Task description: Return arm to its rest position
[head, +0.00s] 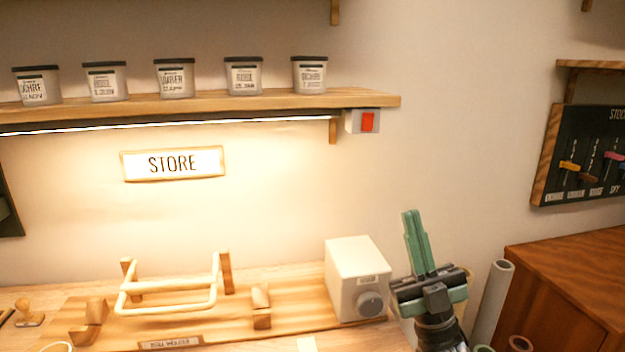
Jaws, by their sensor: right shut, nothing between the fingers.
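My right gripper (416,240) shows at the lower right of the head view, pointing up. Its green fingers are shut together with nothing between them. It is in front of the wall, just right of the white box with a grey knob (354,280), and looks clear of the shelf above. Only the gripper and the dark wrist below it show; the rest of the right arm is out of the frame. My left gripper is not in view.
A wooden shelf (380,101) with several lidded jars and a red switch (367,121) is on the wall. A wooden rack (170,285) stands on the table. Rolled tubes (493,300) and a brown cabinet (570,265) are right of the gripper.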

